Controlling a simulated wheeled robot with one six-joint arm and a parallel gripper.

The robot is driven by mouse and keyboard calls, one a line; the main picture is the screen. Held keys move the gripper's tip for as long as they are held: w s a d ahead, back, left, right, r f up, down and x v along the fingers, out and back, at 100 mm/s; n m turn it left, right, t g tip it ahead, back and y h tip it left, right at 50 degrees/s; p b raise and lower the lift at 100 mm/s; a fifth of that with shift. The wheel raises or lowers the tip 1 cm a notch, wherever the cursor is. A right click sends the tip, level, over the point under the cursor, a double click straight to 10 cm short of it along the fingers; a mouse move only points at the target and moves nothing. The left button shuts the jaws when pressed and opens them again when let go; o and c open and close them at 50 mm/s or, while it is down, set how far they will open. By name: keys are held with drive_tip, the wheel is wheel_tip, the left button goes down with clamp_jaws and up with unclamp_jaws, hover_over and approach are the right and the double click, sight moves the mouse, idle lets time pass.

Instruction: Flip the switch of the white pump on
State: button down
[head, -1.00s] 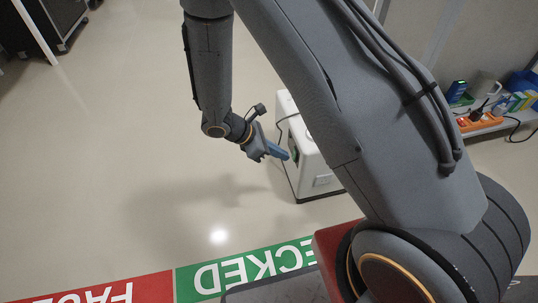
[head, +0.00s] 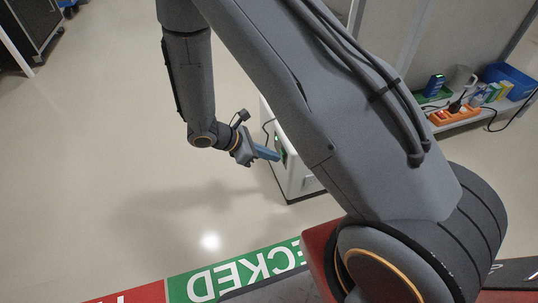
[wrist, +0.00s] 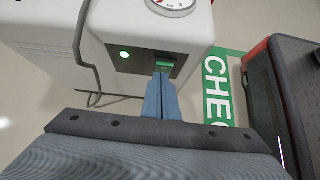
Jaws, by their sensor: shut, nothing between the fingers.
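The white pump (head: 300,180) stands on the floor, partly hidden by my arm in the head view. In the wrist view its white body (wrist: 50,35) fills the upper left. Its dark panel (wrist: 138,62) carries a lit green lamp (wrist: 125,54) and, to the right, a switch (wrist: 164,66) showing green. My gripper (wrist: 162,77) is shut and empty, its blue fingertips right at the switch and covering part of it. I cannot tell whether they touch it. In the head view my gripper (head: 277,156) points at the pump's panel side.
A round gauge (wrist: 172,5) sits above the panel, and a grey cable (wrist: 82,50) hangs at its left. A green floor marking (head: 240,272) lies in front. A shelf at the right holds an orange power strip (head: 455,116) and a blue bin (head: 510,78). Floor to the left is clear.

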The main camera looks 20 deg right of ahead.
drive_tip(key=shift+d+r, duration=0.15)
drive_tip(key=shift+d, duration=0.05)
drive_tip(key=shift+a+r+p, duration=0.2)
drive_tip(key=shift+r+p, duration=0.5)
drive_tip(key=shift+p, duration=0.15)
drive_tip(key=shift+a, duration=0.1)
drive_tip(key=a+f+p+v, duration=0.1)
drive_tip(key=p+v, duration=0.4)
drive_tip(key=v, duration=0.8)
